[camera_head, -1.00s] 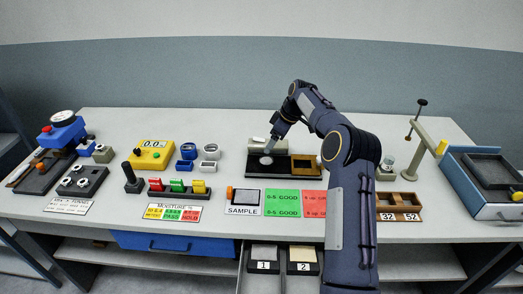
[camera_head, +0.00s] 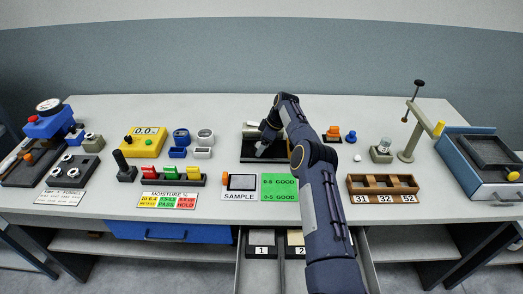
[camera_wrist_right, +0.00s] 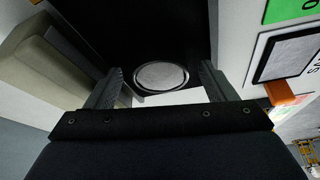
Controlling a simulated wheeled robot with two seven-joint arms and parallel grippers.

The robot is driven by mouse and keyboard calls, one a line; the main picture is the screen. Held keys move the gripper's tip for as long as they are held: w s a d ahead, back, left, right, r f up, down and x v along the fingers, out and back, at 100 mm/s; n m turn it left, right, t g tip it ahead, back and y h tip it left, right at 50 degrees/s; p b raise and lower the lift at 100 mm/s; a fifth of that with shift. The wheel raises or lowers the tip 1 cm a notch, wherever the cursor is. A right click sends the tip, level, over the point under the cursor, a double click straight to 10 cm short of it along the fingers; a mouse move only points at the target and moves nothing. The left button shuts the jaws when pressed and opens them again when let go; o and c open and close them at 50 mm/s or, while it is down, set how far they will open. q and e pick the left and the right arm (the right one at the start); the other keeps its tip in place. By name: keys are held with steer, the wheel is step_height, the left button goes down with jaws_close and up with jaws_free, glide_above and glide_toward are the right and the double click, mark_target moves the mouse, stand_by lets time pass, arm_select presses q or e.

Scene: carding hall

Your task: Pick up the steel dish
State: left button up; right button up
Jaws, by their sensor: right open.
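The steel dish (camera_wrist_right: 161,76) is a round, shallow, light grey dish with a pale rim. It lies on a black base (camera_head: 247,158), between the two fingers of my right gripper (camera_wrist_right: 163,84) in the right wrist view. The fingers are apart, with a gap on each side of the dish. In the head view my right gripper (camera_head: 261,152) points down over the left part of the base and largely hides the dish. Whether the fingertips are down beside the dish or still above it, I cannot tell. My left gripper is not in view.
A pale cylinder (camera_head: 251,127) lies behind the dish. A sample board (camera_head: 240,184) and a green card (camera_head: 280,188) lie in front. A wooden rack (camera_head: 383,187) stands to the right, and small blue and white cups (camera_head: 204,136) to the left.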

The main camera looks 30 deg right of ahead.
steer(key=shift+r, duration=0.1)
steer(key=c, duration=1.2)
